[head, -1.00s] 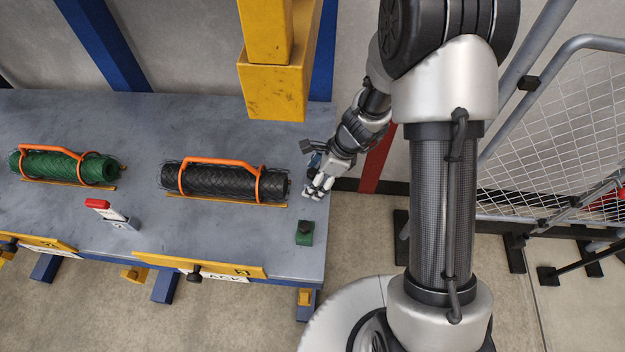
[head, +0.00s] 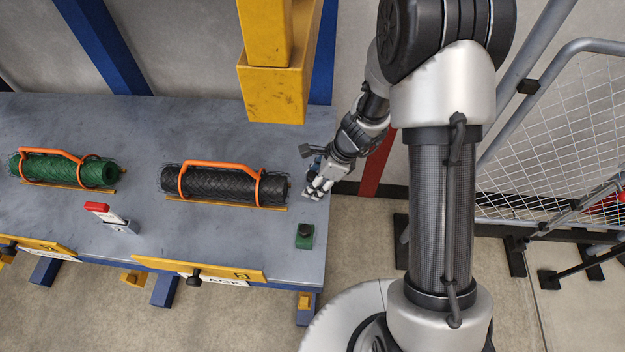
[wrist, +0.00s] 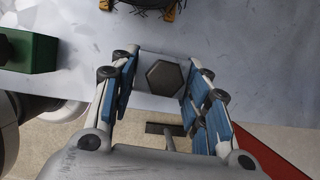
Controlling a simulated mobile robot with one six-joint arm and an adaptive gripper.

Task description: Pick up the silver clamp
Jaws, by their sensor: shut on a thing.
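The silver clamp (wrist: 143,76) shows in the wrist view as a grey metal piece with a dark hexagonal face, with a rod and dark crossbar running below it. My gripper (wrist: 160,78) is shut on it, with one blue-padded finger on each side. In the head view my gripper (head: 314,190) is at the right end of the grey table (head: 150,115); the clamp is hard to make out among the fingers there. I cannot tell whether the clamp touches the table.
A black mesh roll (head: 220,186) under an orange handle lies left of my gripper, a green roll (head: 65,168) further left. A green block (head: 304,237) sits near the front right corner. A red-tipped grey device (head: 115,218) stands at the front. A yellow column (head: 273,90) rises behind.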

